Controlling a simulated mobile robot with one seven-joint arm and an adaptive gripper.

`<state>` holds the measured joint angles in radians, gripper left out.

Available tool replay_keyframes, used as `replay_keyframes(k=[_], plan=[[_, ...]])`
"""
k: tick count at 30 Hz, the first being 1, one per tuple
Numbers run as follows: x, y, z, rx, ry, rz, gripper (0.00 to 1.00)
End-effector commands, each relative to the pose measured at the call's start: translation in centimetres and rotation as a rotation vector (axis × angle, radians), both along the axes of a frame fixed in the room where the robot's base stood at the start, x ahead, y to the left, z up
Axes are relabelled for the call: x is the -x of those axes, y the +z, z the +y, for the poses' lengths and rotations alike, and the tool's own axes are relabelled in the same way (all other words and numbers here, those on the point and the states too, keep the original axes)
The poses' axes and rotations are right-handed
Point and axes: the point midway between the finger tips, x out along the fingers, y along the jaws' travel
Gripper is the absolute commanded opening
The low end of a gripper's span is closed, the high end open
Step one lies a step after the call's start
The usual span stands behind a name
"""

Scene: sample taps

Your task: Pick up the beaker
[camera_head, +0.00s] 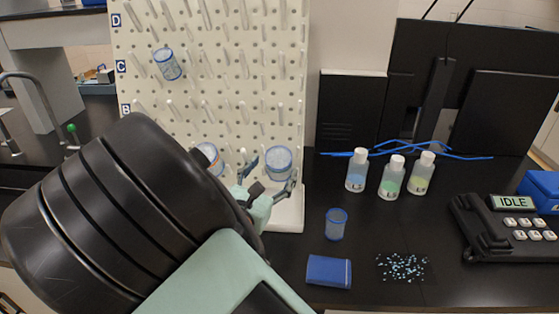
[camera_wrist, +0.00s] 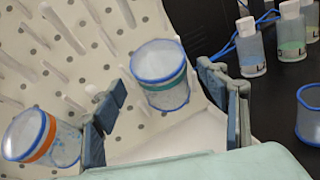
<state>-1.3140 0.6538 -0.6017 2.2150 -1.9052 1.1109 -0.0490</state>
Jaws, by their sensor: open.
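A clear beaker with a blue rim and a teal band (camera_wrist: 160,75) is on the white pegboard; it also shows in the head view (camera_head: 278,161). My gripper (camera_head: 270,174) is open, with its fingers spread to either side of this beaker in the wrist view (camera_wrist: 165,108). The gripper looks empty, and I cannot tell whether a finger touches the beaker. A beaker with an orange band (camera_wrist: 42,136) hangs on the board beside the left finger; my arm partly hides it in the head view (camera_head: 209,158). Another blue-rimmed beaker (camera_head: 168,64) hangs higher up.
The pegboard (camera_head: 270,100) has rows of protruding pegs around the gripper. To the right on the black bench are a blue-rimmed cup (camera_head: 336,224), a blue box (camera_head: 329,271), scattered blue bits (camera_head: 403,267), labelled bottles (camera_head: 391,178) and a keypad device (camera_head: 508,230).

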Motion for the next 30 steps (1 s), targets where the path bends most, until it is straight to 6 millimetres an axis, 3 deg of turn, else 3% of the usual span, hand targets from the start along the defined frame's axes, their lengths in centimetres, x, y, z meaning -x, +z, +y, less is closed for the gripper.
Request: replay_keyframes(k=[6, 15, 26, 30], plan=[[-3.0, 0.0, -1.2, 0.001, -0.002, -0.002, 0.67], [-3.4, 0.0, -1.3, -0.001, 0.0, 0.0, 0.67], [-3.4, 0.0, -1.3, -0.001, 0.0, 0.0, 0.27], [-3.4, 0.0, -1.3, -0.001, 0.0, 0.0, 0.27]])
